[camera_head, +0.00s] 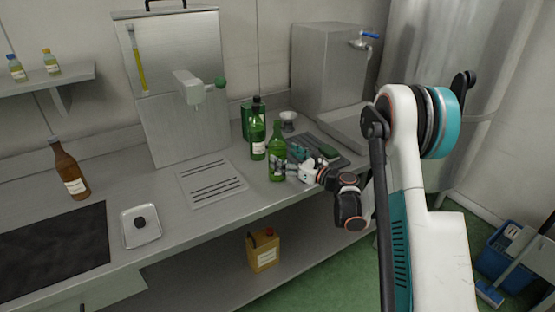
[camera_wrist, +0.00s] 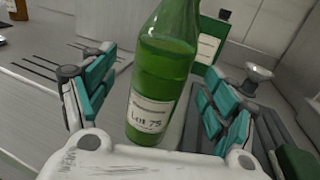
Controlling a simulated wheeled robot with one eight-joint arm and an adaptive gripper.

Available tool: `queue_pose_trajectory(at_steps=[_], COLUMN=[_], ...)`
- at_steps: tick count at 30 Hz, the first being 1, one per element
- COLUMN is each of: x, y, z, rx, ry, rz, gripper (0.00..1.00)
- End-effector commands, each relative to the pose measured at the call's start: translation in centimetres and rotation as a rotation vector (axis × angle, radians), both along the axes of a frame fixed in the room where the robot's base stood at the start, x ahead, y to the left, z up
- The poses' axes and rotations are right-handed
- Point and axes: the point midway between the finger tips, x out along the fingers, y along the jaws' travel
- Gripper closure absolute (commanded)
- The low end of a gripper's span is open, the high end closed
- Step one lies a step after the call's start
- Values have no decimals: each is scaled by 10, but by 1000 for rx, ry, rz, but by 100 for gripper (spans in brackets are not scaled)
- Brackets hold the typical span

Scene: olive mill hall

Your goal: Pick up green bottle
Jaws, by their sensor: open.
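A green bottle (camera_head: 277,160) with a pale label stands upright on the metal counter. In the wrist view the green bottle (camera_wrist: 161,75), labelled "Lot 75", stands between the teal finger pads, with space visible on both sides. My gripper (camera_head: 289,165) is open around it and reaches in from the right. The open gripper also shows in the wrist view (camera_wrist: 152,92). A second green bottle (camera_head: 258,136), taller and darker, stands just behind and to the left. The bottle's top is cut off in the wrist view.
A green container (camera_wrist: 212,42) stands behind the bottle. A small metal funnel-shaped thing (camera_head: 288,122) and a dark tray (camera_head: 322,152) are close by. A brown bottle (camera_head: 71,172) stands far left. A steel tank (camera_head: 325,72) is at the back. The counter's front edge is near.

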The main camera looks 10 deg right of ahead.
Motion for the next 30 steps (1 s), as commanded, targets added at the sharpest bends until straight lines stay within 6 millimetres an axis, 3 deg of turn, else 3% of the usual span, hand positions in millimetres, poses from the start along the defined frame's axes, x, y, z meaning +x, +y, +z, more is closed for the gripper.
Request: queue_pose_trajectory(at_steps=[8, 17, 25, 30], x=[33, 36, 36, 36], y=[19, 22, 22, 22], z=[-1, 0, 0, 1], rx=[0, 0, 0, 1], ry=[0, 0, 0, 0], rz=[2, 0, 0, 0], gripper=[21, 21, 80, 83])
